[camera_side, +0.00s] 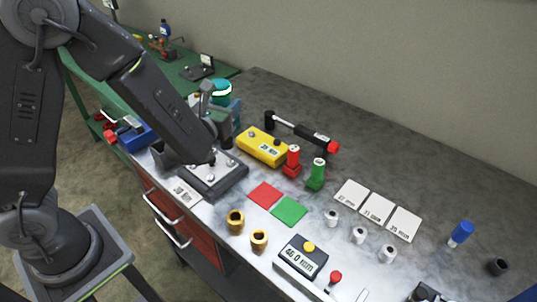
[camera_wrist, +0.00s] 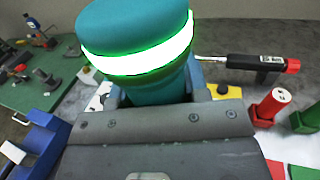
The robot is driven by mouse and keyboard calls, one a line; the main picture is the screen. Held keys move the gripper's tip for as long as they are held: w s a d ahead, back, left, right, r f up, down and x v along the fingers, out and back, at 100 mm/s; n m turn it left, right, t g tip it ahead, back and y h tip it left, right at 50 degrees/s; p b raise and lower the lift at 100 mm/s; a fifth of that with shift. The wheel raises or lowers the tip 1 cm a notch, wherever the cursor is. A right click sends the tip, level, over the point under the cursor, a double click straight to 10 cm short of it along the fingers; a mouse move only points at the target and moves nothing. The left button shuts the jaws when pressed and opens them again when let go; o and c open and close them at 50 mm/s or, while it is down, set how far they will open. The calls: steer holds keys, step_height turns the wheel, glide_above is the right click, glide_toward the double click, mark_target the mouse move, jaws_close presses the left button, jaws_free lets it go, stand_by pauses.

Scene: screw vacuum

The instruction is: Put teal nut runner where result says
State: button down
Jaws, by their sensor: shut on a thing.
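My gripper (camera_side: 214,118) is shut on the teal nut runner (camera_side: 222,88) and holds it upright over the left end of the bench. In the wrist view the nut runner (camera_wrist: 135,25) fills the top centre, with a band (camera_wrist: 140,50) lit green around it. My gripper (camera_wrist: 150,95) hides its lower part. Below it is a grey plate with bolts (camera_side: 228,182); my arm partly covers it, and I cannot tell if the runner touches it. A red square (camera_side: 265,194) and a green square (camera_side: 289,211) lie side by side on the bench, both bare.
Brass rings (camera_side: 236,221) and a display box (camera_side: 302,258) are in front. White cards (camera_side: 376,207) lie right.

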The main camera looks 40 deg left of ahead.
mark_target(227, 95)
steer(key=shift+h, duration=0.3)
steer(key=s+d+r, duration=0.2)
steer(key=r, duration=0.1)
steer(key=s+d+r, duration=0.1)
steer(key=shift+s+d+r, duration=0.2)
steer(key=shift+s+r, duration=0.1)
steer(key=shift+r, duration=0.1)
steer(key=w+d+f, duration=0.2)
steer(key=d+f, duration=0.8)
steer(key=d, duration=0.1)
steer(key=shift+d+f, duration=0.3)
steer(key=shift+f, duration=0.05)
